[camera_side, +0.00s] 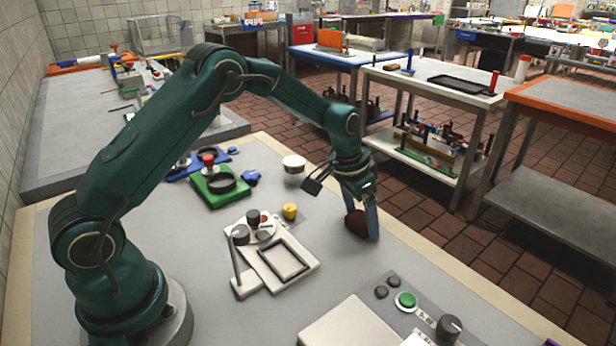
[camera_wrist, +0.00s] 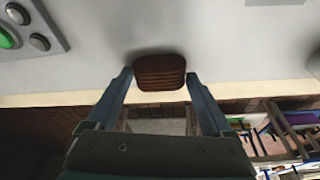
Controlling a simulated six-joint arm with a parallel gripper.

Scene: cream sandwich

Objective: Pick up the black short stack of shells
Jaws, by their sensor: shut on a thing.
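A short stack of shells, dark brown with ridged layers rather than clearly black, shows in the side view (camera_side: 354,222) near the right edge of the grey work table. It also shows in the wrist view (camera_wrist: 160,73), between the two fingertips. My gripper (camera_side: 363,222) points down and is shut on this stack, with one finger hiding part of it in the side view. Both fingers show beside the stack in the wrist view, where the gripper (camera_wrist: 159,80) holds it near the tips. The stack is at or close to the table surface; I cannot tell if it touches.
A white fixture with a dark square frame (camera_side: 283,259) lies left of the gripper, with a small yellow piece (camera_side: 290,211) behind it. A green block with a dark ring (camera_side: 221,185) stands farther back. A control panel with a green button (camera_side: 406,300) is at the front.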

